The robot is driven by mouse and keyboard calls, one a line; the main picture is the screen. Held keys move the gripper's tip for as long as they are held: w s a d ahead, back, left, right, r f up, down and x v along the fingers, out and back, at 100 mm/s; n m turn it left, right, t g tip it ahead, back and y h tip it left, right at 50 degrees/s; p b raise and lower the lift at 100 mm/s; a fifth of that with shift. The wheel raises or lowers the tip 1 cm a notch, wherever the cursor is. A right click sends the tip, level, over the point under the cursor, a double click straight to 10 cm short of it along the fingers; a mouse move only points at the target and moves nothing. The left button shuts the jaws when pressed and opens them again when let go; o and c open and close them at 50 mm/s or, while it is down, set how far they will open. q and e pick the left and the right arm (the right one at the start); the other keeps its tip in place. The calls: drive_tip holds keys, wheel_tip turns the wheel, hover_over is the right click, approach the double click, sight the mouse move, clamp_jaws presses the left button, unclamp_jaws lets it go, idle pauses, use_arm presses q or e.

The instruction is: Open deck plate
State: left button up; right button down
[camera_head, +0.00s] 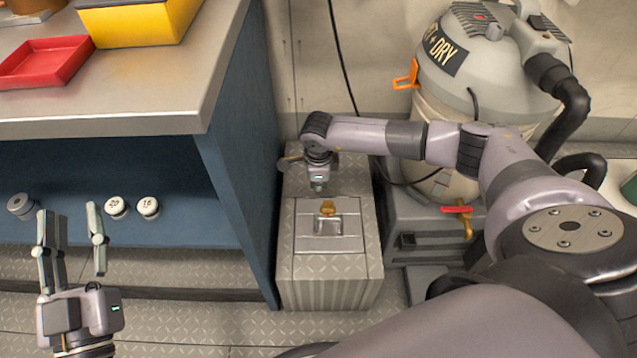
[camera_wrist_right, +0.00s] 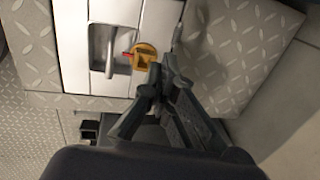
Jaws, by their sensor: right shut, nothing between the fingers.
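The deck plate (camera_head: 328,245) is a square metal lid set in the top of a low diamond-plate box. A metal pull handle (camera_head: 328,222) and a yellow knob (camera_head: 327,208) are on it. In the right wrist view the handle (camera_wrist_right: 110,50) and the yellow knob with a red mark (camera_wrist_right: 145,56) show side by side. My right gripper (camera_head: 318,188) is above the box, behind the knob. In the wrist view its shut, empty fingers (camera_wrist_right: 162,72) appear close to the knob; contact cannot be told. My left gripper (camera_head: 70,222) is open and empty, in front of the shelf.
A blue workbench (camera_head: 240,150) stands close to the left of the box. Its top holds a red tray (camera_head: 42,80) and a yellow container (camera_head: 135,25). White round cans (camera_head: 148,207) lie on its shelf. A wet-dry vacuum (camera_head: 450,90) stands behind my right arm.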

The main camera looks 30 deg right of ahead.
drive_tip(key=c, duration=2.3)
unclamp_jaws()
drive_tip(key=o, duration=0.6)
drive_tip(key=r, duration=0.4)
drive_tip(key=s+r, duration=0.1)
drive_tip(key=r, duration=0.3)
drive_tip(key=a+r, duration=0.1)
drive_tip(key=r, duration=0.3)
drive_tip(key=shift+s, duration=0.3)
